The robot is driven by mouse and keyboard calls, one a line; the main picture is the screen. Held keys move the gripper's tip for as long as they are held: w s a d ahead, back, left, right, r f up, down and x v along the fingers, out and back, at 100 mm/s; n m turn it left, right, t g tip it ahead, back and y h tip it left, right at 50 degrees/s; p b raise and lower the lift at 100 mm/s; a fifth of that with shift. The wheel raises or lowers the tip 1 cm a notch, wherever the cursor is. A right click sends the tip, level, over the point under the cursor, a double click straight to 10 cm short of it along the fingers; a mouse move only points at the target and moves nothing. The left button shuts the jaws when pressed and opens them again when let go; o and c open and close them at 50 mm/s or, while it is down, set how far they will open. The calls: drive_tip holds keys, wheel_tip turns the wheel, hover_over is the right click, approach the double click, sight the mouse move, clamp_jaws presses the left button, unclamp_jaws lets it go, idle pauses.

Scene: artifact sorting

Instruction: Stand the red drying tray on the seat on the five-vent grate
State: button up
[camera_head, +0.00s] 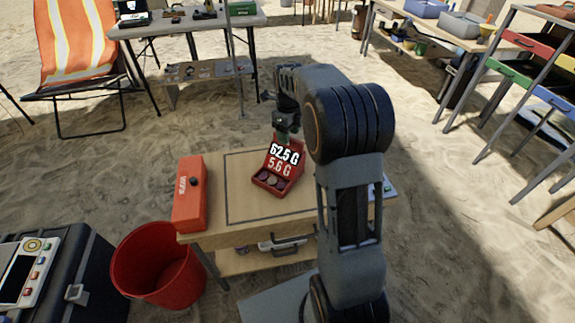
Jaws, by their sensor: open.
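My gripper (284,133) hangs over the wooden work table, just above and behind a small red open holder (272,183). Its fingers are small and dark here and it holds nothing that I can make out. I cannot tell whether it touches the holder. The red holder has round pieces in its base and an upright back with the white readings "62.5 G" and "5.6 G". A striped orange and white folding chair (75,45) stands at the far left; I see no tray on its seat. I cannot make out a five-vent grate.
A red toolbox (189,195) lies on the left of the wooden table (228,232). A red bucket (157,266) and a black case (80,285) stand at the lower left. A rack with coloured trays (525,50) is at the right. Open sand lies between the tables.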

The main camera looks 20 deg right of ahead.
sight(288, 147)
wheel_tip(288, 147, down, 4)
drive_tip(key=shift+r+b, duration=0.1)
drive_tip(key=shift+b, duration=0.45)
clamp_jaws()
